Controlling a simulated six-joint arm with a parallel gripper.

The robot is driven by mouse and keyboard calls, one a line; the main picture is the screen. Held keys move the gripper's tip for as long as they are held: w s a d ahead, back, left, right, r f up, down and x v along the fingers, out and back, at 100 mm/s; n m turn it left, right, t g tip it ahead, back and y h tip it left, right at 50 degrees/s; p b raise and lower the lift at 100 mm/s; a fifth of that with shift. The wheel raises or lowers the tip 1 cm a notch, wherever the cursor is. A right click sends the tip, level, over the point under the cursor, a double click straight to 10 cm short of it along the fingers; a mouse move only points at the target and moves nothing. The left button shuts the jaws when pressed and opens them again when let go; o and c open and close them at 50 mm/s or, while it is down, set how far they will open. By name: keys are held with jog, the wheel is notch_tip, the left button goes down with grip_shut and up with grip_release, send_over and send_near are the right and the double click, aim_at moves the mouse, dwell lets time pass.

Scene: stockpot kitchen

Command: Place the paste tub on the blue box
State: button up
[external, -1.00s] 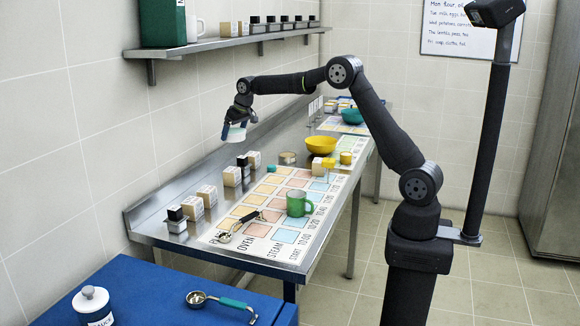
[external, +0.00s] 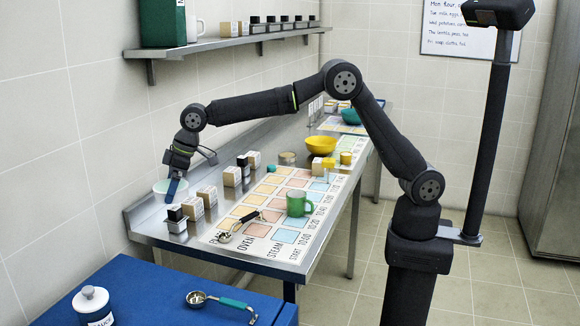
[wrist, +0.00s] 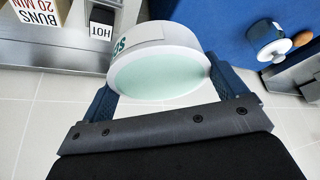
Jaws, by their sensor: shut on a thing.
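My gripper (external: 172,190) is shut on the paste tub (external: 162,186), a low white round tub with a pale green face, held in the air off the left end of the steel counter. In the wrist view the tub (wrist: 158,62) sits between the two blue fingers, with part of a label showing on its side. The blue box (external: 180,302) is the large flat-topped block at the lower left; it also shows in the wrist view (wrist: 205,25). The tub is above and apart from it.
The counter (external: 150,228) holds small label blocks (external: 192,208), a green mug (external: 299,203) and bowls. The box top between jar and scoop is clear.

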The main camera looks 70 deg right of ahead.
jog(key=s+a+n, duration=0.2)
jog(key=s+a, duration=0.4)
jog(key=a, duration=0.4)
notch_tip(320, 180, down, 8)
jog(key=shift+g+y, duration=0.3)
jog(key=s+a+f, duration=0.1)
jog(key=a+f, duration=0.1)
jog(key=a, duration=0.1)
jog(key=a+f, duration=0.2)
jog(key=a, duration=0.2)
jog(key=s+a+f, duration=0.1)
jog(key=a+f, duration=0.1)
jog(key=a, duration=0.2)
jog(key=shift+s+f, duration=0.15)
jog(key=shift+s, duration=0.2)
jog(key=shift+f, duration=2)
jog(key=shift+f, duration=0.1)
jog(key=o, duration=0.8)
jog(key=shift+d+f, duration=0.1)
jog(key=shift+o, duration=0.6)
